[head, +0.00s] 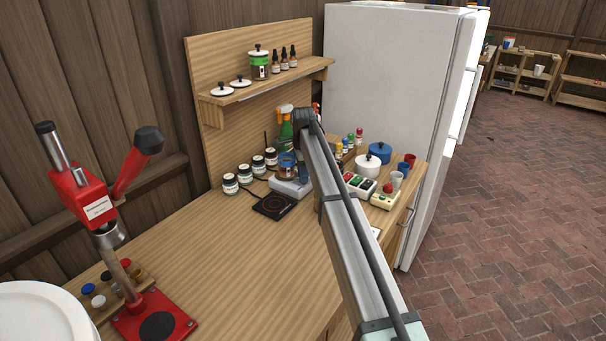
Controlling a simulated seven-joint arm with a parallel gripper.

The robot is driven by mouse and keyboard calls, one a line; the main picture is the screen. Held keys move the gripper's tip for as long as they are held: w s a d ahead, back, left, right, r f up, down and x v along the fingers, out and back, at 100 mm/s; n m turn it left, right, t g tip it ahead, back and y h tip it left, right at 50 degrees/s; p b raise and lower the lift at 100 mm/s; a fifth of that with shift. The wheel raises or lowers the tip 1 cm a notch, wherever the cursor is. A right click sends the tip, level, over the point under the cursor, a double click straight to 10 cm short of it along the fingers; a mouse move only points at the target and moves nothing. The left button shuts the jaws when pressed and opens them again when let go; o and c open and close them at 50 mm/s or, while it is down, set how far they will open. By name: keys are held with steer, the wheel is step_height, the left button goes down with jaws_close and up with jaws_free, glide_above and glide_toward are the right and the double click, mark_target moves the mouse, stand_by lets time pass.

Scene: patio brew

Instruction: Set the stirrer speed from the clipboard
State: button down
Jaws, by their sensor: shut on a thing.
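A grey low device (290,188), which looks like the stirrer, stands near the back of the wooden bench. A jar with brown contents and a blue rim (286,165) is on or just behind it. Its right side is hidden by my arm, and I cannot make out a dial or a speed reading. No clipboard can be made out for sure; a small white edge (376,232) shows just right of my arm and could be paper. My arm reaches over the bench from the lower right. My gripper cannot be seen and is probably behind the arm.
A black flat plate (273,206) lies before the grey device. Dark-lidded jars (245,174) stand left. A switch box (359,184), white pot (368,165) and cups stand right. A red lever press (100,205) is at left. The front bench top (240,265) is clear.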

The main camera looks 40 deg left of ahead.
steer(key=c, duration=0.9)
jaws_free()
steer(key=shift+r, duration=0.1)
step_height(320, 180, up, 14)
steer(key=shift+f, duration=0.15)
